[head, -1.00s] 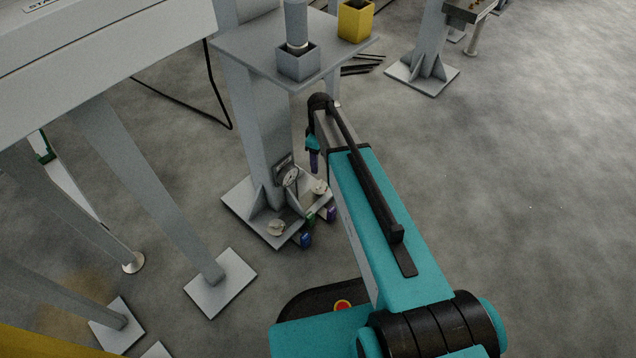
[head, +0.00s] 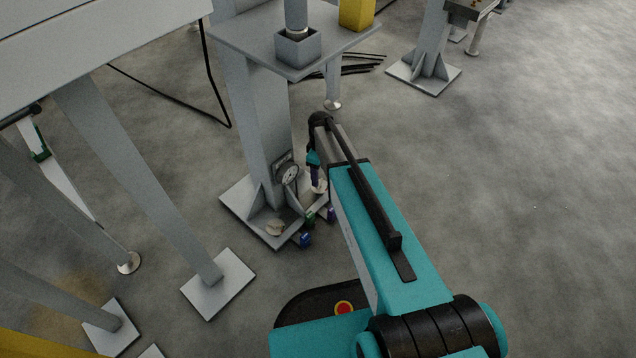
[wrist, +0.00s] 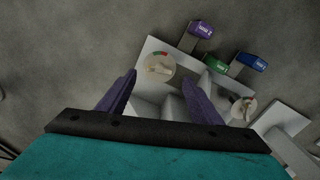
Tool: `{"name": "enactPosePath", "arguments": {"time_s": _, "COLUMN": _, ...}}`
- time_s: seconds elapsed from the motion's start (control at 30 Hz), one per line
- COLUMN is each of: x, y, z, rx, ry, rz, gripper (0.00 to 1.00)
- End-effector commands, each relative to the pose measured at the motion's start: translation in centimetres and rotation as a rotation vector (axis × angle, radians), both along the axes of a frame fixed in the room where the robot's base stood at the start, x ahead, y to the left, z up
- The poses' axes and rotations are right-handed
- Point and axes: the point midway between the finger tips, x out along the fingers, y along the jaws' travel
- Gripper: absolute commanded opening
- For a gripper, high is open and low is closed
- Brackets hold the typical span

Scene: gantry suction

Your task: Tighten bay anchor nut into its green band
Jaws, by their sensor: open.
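Two pale nuts with pointer-like tabs sit on round discs on the column's foot plate (head: 247,222). One nut (wrist: 158,69) has a red and green arc at its disc's far edge; its tab points away from the green part. The other nut (wrist: 243,108) is to the right, and in the head view it is at the front corner (head: 275,228). I cannot read which is the bay anchor nut. My gripper (wrist: 161,78) is open, with purple fingers either side of the first nut in the picture, apparently above it. In the head view my gripper (head: 315,178) partly hides that nut.
Purple (wrist: 201,29), green (wrist: 215,64) and blue (wrist: 252,62) tags stand along the plate's edge, text unreadable. A round gauge (head: 289,174) is on the column (head: 265,130), close to my gripper. Stiffener ribs rise from the plate. Open floor lies right.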

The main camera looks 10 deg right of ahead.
Motion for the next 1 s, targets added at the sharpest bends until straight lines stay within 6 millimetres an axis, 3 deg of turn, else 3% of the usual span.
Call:
{"name": "enactPosePath", "arguments": {"time_s": 0.1, "x": 0.0, "y": 0.0, "z": -2.1, "rx": 0.0, "ry": 0.001, "rz": 0.0, "gripper": 0.59}}
{"name": "enactPosePath", "arguments": {"time_s": 0.3, "x": 0.0, "y": 0.0, "z": -4.1, "rx": 0.0, "ry": 0.0, "rz": 0.0, "gripper": 0.59}}
{"name": "enactPosePath", "arguments": {"time_s": 0.77, "x": 0.0, "y": 0.0, "z": -4.9, "rx": 0.0, "ry": 0.0, "rz": -0.001, "gripper": 0.59}}
{"name": "enactPosePath", "arguments": {"time_s": 1.0, "x": 0.0, "y": 0.0, "z": -4.9, "rx": 0.001, "ry": 0.001, "rz": -0.001, "gripper": 0.22}}
